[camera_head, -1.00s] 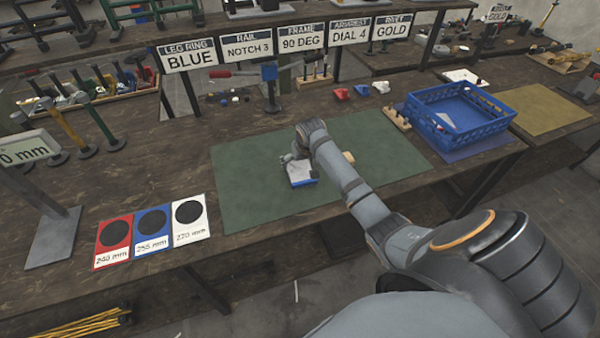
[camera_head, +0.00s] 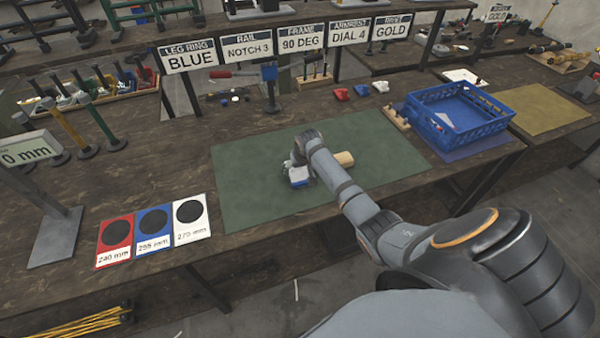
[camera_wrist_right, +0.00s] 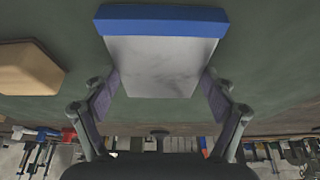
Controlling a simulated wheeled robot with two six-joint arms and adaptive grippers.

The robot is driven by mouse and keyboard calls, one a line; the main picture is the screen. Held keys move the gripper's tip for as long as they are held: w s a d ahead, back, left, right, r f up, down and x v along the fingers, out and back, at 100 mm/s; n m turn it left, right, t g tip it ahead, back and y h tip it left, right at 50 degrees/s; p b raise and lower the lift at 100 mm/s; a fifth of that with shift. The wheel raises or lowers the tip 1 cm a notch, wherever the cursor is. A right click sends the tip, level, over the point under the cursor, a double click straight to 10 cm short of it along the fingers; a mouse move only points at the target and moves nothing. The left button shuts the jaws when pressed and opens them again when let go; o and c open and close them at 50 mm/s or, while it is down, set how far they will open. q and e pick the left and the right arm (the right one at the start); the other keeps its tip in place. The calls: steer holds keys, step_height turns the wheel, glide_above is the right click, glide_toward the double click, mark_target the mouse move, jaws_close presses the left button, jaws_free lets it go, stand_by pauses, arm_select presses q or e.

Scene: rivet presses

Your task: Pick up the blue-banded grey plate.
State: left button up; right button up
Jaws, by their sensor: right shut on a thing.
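The blue-banded grey plate (camera_wrist_right: 158,62) lies between the two fingers of my right gripper (camera_wrist_right: 160,98) in the right wrist view, its blue band at the far end from the gripper. The fingers are shut on its grey part, one on each side. In the head view, my right gripper (camera_head: 297,165) is over the green mat, and the plate (camera_head: 299,179) shows just below it, partly hidden by the gripper. I cannot tell whether the plate touches the mat. My left gripper is not in view.
A tan block (camera_head: 344,159) lies on the green mat (camera_head: 250,190) right of the gripper; it also shows in the right wrist view (camera_wrist_right: 28,68). A blue crate (camera_head: 460,115) stands at the right. Red, blue and white cards (camera_head: 153,240) lie at the left. Signs (camera_head: 245,45) stand behind.

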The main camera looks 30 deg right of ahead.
steer(key=shift+r, duration=0.1)
steer(key=c, duration=0.6)
steer(key=shift+w+r, duration=0.15)
steer(key=shift+r, duration=0.5)
steer(key=s+d+r, duration=0.1)
steer(key=r, duration=0.1)
steer(key=s+d+r+b, duration=0.1)
steer(key=r, duration=0.1)
steer(key=s+d+r, duration=0.1)
steer(key=s+r, duration=0.1)
steer(key=r, duration=0.1)
steer(key=shift+r, duration=0.1)
steer(key=shift+s+d+r, duration=0.7)
steer(key=shift+s+d, duration=0.2)
steer(key=shift+s, duration=0.35)
steer(key=shift+s+d+r, duration=0.75)
steer(key=shift+s+d, duration=0.1)
steer(key=shift+s, duration=0.4)
steer(key=shift+s+d+r, duration=0.7)
steer(key=shift+s+d, duration=0.2)
steer(key=shift+s, duration=0.35)
